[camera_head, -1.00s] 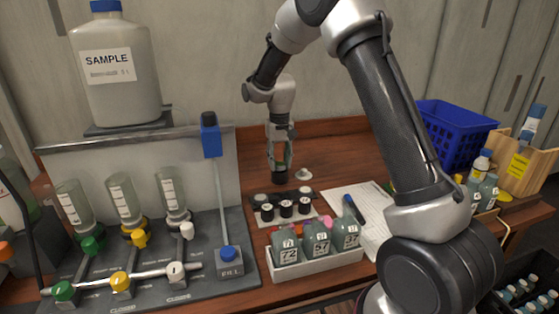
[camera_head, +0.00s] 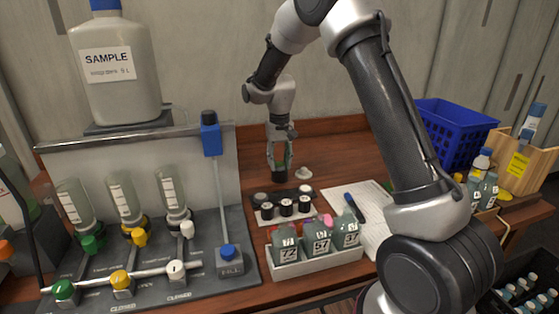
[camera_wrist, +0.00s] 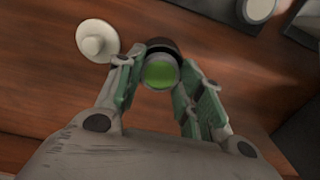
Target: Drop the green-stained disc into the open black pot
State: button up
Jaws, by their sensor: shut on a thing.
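My gripper (camera_head: 280,166) points down over the wooden table, behind the small tray. In the wrist view, my gripper (camera_wrist: 160,68) has its green-padded fingers shut on the green-stained disc (camera_wrist: 159,74), whose green face is toward the camera. The open black pot (camera_wrist: 165,46) shows as a dark rim just beyond the disc, partly hidden by it. In the head view the black pot (camera_head: 280,177) stands upright under the fingertips. I cannot tell whether the disc is above the pot's mouth or partly inside it. The disc is hard to make out in the head view.
A white lid (camera_head: 304,173) lies right of the pot. A tray (camera_head: 288,218) with several white-topped black pots is in front, then a white box (camera_head: 315,262) of bottles. A valve stand (camera_head: 140,180) is at left. The wood behind the lid is clear.

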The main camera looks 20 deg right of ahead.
jog(key=o, duration=1.4)
jog(key=shift+c, duration=0.2)
jog(key=shift+r, duration=3.8)
